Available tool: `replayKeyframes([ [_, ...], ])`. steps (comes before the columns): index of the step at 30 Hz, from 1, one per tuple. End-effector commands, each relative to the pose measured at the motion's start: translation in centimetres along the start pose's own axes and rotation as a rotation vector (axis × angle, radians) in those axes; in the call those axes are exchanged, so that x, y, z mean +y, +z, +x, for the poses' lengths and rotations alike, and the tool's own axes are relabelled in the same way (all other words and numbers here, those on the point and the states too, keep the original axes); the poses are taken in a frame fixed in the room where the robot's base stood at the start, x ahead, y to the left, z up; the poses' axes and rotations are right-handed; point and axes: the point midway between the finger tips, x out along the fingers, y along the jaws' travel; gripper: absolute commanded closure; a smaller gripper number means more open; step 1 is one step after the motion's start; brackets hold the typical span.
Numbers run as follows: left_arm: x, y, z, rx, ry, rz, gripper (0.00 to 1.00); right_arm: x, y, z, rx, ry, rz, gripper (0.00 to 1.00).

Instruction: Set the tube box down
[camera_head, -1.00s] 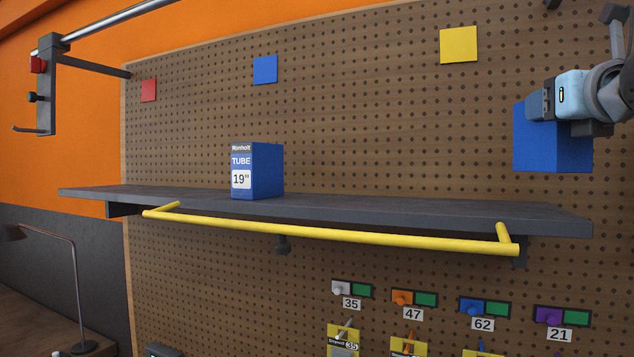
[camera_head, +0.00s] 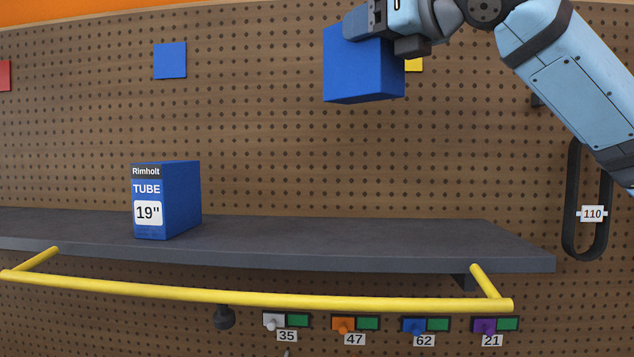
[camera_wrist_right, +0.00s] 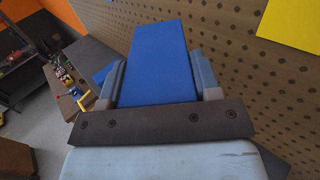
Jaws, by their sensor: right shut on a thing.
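A blue tube box (camera_head: 358,68) is held in my right gripper (camera_head: 366,24), in the air above the right part of the grey shelf (camera_head: 400,234). In the right wrist view the blue box (camera_wrist_right: 158,62) sits between the two fingers, which are shut on it. Another blue box (camera_head: 168,200), labelled "Rimholt TUBE 19"", stands upright on the shelf to the left. The held box shows no label in these views. My left gripper is not in view.
A yellow rail (camera_head: 250,298) runs along the front below the shelf. The shelf right of the standing box is clear. A pegboard (camera_head: 270,140) is behind, with blue (camera_head: 170,61) and yellow (camera_head: 414,65) squares. A black belt (camera_head: 572,200) hangs at right.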

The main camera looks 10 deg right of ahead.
Motion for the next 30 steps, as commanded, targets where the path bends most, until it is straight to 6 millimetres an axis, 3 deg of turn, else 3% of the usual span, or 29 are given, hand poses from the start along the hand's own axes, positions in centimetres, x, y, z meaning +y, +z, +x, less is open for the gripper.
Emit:
replayKeyframes([
  [16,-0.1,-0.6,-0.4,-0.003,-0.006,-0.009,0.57,-0.1,-13.3,0.0,0.004,-0.001,0.001,0.83],
  [30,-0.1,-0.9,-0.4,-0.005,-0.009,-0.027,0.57,-0.1,-18.4,0.0,0.003,-0.001,0.001,0.83],
])
